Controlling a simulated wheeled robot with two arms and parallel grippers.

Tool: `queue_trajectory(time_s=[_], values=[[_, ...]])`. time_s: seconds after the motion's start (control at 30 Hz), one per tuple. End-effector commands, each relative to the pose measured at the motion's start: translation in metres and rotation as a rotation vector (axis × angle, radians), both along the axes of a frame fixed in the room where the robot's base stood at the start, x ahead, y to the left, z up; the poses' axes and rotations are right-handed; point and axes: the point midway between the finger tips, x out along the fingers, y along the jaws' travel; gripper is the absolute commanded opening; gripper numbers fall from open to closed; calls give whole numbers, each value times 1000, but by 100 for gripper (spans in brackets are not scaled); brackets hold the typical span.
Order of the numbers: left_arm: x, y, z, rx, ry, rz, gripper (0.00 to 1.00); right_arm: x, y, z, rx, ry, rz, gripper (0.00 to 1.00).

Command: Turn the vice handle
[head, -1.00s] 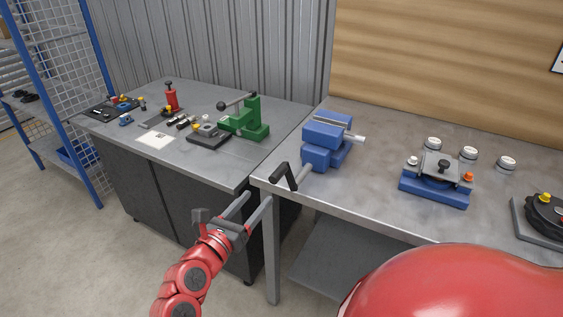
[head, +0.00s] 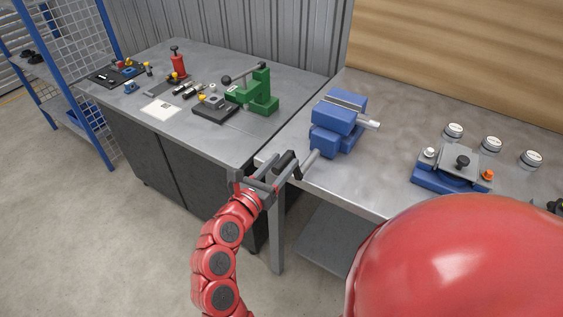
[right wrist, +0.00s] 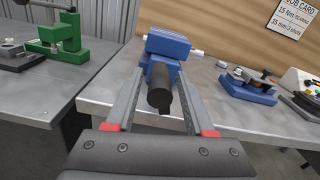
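The blue vice (head: 338,121) stands at the left corner of the right bench, with a silver bar at its right side. Its crank handle (head: 309,158) sticks out past the bench's front edge and ends in a black grip. In the right wrist view the black grip (right wrist: 161,99) points toward the camera. My right gripper (head: 281,170) is at the handle. In the right wrist view its fingers (right wrist: 158,92) are spread, one on each side of the black grip, with gaps visible. My left gripper is not in view.
The right bench (head: 400,121) also holds a blue fixture (head: 450,177) and several round silver-and-white pieces. The left bench (head: 205,57) holds a green press (head: 262,93) and a red bottle-like tool (head: 178,64). Free floor lies left of my right arm.

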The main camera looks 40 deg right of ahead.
Motion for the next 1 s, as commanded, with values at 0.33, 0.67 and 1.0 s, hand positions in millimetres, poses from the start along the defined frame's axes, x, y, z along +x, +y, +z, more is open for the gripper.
queue_trajectory(time_s=[0.33,0.67,1.0], values=[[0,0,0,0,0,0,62,0,0,0,0,0,0,0],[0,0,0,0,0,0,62,0,0,0,0,0,0,0],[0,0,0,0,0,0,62,0,0,0,-1,0,0,0]])
